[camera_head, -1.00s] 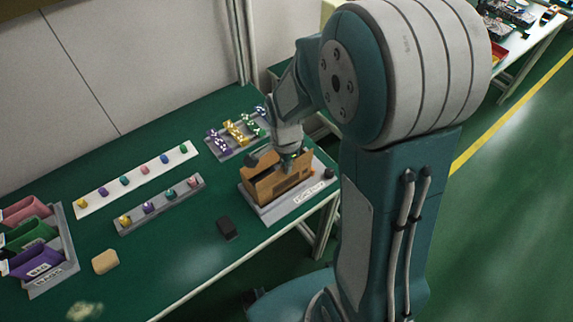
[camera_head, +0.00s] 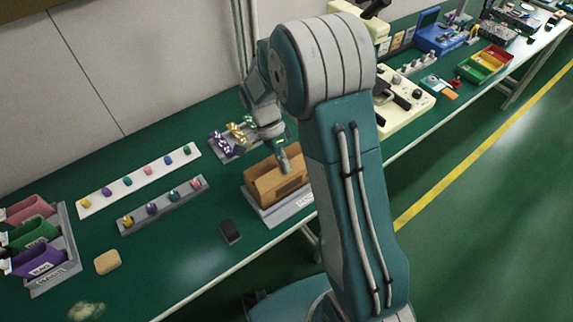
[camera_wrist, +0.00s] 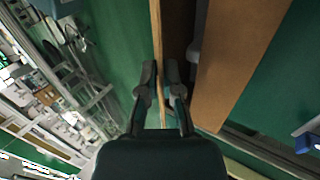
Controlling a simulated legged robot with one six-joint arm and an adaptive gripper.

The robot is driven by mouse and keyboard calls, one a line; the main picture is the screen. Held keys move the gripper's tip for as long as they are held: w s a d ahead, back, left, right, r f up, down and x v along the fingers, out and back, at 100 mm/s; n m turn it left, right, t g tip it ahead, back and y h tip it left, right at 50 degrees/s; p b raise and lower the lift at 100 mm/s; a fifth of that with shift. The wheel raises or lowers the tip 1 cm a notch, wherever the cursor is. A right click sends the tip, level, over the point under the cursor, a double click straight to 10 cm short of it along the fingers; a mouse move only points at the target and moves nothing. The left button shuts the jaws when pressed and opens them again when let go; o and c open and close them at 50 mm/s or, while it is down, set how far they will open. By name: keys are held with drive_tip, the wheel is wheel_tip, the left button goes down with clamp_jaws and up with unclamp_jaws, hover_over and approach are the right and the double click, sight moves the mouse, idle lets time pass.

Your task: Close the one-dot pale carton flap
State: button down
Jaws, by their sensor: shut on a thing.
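The brown carton (camera_head: 262,192) stands on a grey labelled base (camera_head: 287,213) near the table's front edge in the head view. My gripper (camera_head: 284,165) is down at the carton's top, partly hidden by my arm. In the wrist view my gripper (camera_wrist: 160,72) has its two fingers on either side of a thin brown carton panel (camera_wrist: 157,30), shut on its edge. A wider brown panel (camera_wrist: 240,60) lies to the right, with a dark gap between. I cannot make out any dot marking, nor tell whether the held panel is a flap or a wall.
Behind the carton is a tray of purple, yellow and green pieces (camera_head: 226,152). Left are a white strip (camera_head: 125,186) and a grey strip (camera_head: 140,222) with coloured pieces, a dark block (camera_head: 230,231) and a tan block (camera_head: 107,262). Green table is clear between them.

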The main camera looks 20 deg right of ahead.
drive_tip(key=shift+w+a+f+g+h, duration=0.15)
drive_tip(key=shift+w+f+g+h, duration=0.15)
drive_tip(key=shift+g, duration=0.6)
drive_tip(key=shift+w+a+f+g+h, duration=0.1)
drive_tip(key=shift+w+f+g+h, duration=0.2)
drive_tip(key=shift+g, duration=0.6)
drive_tip(key=shift+s, duration=0.1)
drive_tip(key=c, duration=0.8)
unclamp_jaws()
drive_tip(key=shift+r, duration=0.1)
drive_tip(key=v, duration=0.8)
drive_tip(key=shift+a+f, duration=0.1)
drive_tip(key=shift+f, duration=0.15)
